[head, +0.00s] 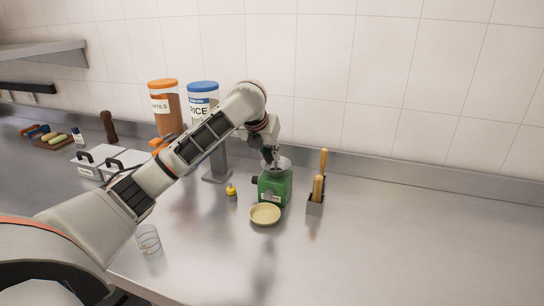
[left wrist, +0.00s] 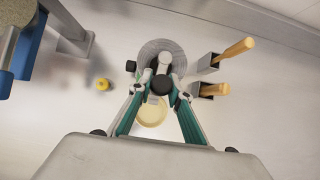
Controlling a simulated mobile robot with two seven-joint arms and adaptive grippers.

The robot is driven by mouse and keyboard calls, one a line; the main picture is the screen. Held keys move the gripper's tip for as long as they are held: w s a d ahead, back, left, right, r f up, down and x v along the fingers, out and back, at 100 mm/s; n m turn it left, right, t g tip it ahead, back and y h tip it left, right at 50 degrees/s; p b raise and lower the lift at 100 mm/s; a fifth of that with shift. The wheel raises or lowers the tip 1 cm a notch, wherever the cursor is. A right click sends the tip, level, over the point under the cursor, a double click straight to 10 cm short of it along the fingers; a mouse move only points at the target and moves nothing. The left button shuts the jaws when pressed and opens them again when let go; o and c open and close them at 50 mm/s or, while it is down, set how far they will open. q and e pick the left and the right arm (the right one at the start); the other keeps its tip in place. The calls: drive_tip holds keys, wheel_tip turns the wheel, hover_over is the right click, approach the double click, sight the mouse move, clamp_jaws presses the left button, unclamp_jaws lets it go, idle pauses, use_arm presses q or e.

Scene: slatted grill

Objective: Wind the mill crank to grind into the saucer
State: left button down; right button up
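The green mill (head: 273,190) stands on the steel counter, and its round grey top (left wrist: 150,50) shows in the left wrist view. The pale saucer (head: 265,214) sits just in front of the mill, and part of it shows between my fingers in the left wrist view (left wrist: 151,116). My left gripper (head: 268,157) points down at the mill's top from above. Its fingertips (left wrist: 162,86) are at the dark knob and crank parts there. The fingers hide much of the crank, so I cannot tell whether they close on it. My right gripper is not in view.
A holder (head: 314,206) with wooden-handled tools stands close right of the mill. A small yellow object (head: 231,190) lies to its left. Lentils (head: 165,107) and rice (head: 203,90) containers stand behind my arm. A clear glass (head: 148,240) is near the front edge. The right counter is clear.

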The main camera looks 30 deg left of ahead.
use_arm(q)
drive_tip(key=shift+a, duration=0.65)
drive_tip(key=shift+w+a, duration=0.1)
drive_tip(key=shift+a, duration=0.5)
drive_tip(key=shift+w+a, duration=0.25)
drive_tip(key=shift+a, duration=0.3)
